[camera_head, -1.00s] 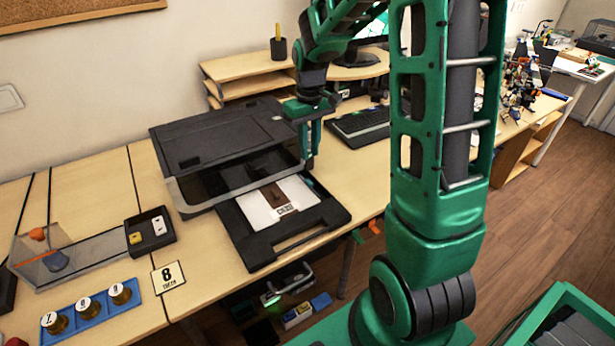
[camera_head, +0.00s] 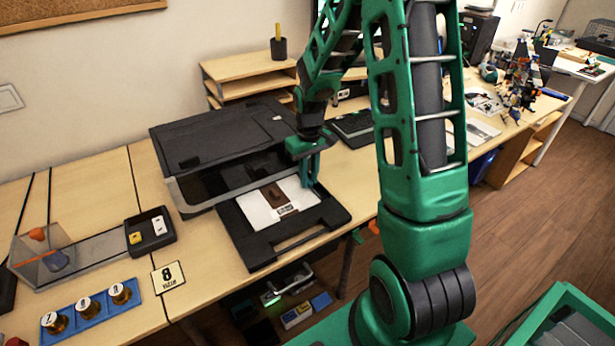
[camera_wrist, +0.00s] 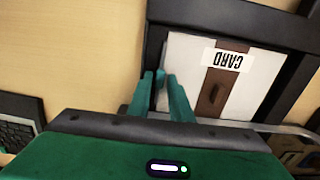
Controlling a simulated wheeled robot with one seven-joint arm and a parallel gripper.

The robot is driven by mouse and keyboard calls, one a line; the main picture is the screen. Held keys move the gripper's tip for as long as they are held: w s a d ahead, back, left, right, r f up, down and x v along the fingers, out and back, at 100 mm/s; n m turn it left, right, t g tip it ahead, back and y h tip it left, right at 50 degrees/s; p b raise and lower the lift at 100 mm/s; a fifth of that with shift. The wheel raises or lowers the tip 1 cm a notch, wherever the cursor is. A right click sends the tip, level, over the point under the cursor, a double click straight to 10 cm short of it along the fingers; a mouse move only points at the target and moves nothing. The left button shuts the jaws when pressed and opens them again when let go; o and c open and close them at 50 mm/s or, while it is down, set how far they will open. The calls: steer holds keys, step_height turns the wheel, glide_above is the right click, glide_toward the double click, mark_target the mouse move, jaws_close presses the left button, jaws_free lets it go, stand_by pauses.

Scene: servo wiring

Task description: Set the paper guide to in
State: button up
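The black printer (camera_head: 215,140) stands on the desk with its paper tray (camera_head: 262,247) pulled out at the front. A white sheet (camera_head: 258,208) with a brown band and a "CARD" label lies in the tray; the sheet also shows in the wrist view (camera_wrist: 245,95). My gripper (camera_head: 309,180) is low over the tray's right side, beside the sheet. In the wrist view my gripper's two fingers (camera_wrist: 161,76) are apart, at the sheet's edge. A small dark part shows between them; I cannot tell whether it is the paper guide or whether the fingers touch it.
A keyboard (camera_head: 354,127) lies behind my gripper. The tray's front overhangs or nears the desk edge.

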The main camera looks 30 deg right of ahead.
jaws_close()
steer(key=shift+a, duration=0.55)
jaws_free()
steer(key=shift+r, duration=0.15)
step_height(320, 180, up, 10)
steer(key=shift+r, duration=0.25)
